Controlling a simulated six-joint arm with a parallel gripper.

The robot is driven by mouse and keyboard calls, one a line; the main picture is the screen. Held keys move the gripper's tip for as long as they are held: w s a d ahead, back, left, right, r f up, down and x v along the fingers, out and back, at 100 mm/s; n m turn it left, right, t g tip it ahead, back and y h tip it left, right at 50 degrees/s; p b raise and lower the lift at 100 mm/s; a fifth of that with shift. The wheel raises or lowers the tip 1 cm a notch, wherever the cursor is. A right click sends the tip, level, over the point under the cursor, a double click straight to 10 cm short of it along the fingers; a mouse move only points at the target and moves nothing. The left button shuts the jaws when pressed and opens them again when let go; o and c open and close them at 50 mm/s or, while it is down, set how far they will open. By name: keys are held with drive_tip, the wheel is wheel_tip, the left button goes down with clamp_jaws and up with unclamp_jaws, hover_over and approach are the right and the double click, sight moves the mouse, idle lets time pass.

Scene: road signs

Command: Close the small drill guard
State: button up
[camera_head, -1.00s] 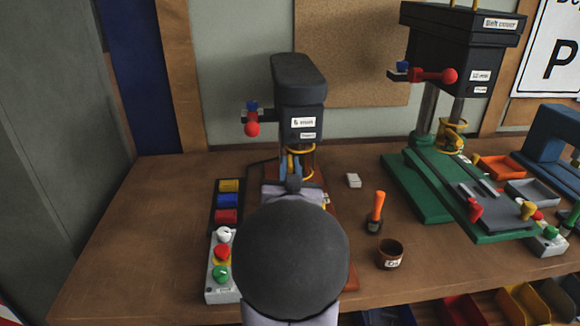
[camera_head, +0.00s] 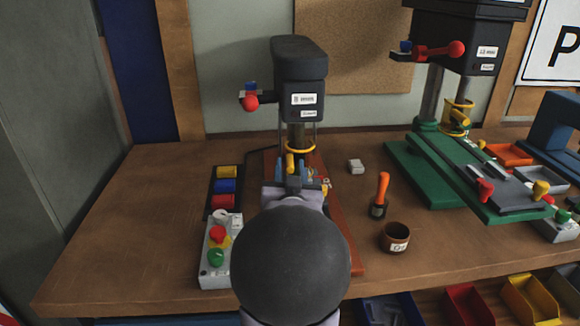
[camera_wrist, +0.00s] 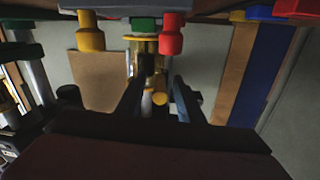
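The small drill (camera_head: 301,62) stands left of centre on the bench, with a dark head and a red base (camera_head: 345,235). Its guard (camera_head: 301,148) shows as a yellow ring around the spindle, with a yellow part (camera_head: 291,164) hanging below. My gripper (camera_head: 294,174) is just below and in front of the guard, its blue fingers apart. In the wrist view my gripper (camera_wrist: 158,98) is open, with yellow parts (camera_wrist: 160,99) showing between the fingers. I cannot tell whether a finger touches the guard. My wrist hides the drill's table and most of its base.
A control box (camera_head: 215,250) with red and green buttons stands left of my wrist, below colored blocks (camera_head: 226,186). An orange-handled tool (camera_head: 382,190), a brown cup (camera_head: 395,237) and a white block (camera_head: 356,166) lie to the right. The big drill (camera_head: 465,45) stands farther right.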

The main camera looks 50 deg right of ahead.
drive_tip(key=shift+r, duration=0.3)
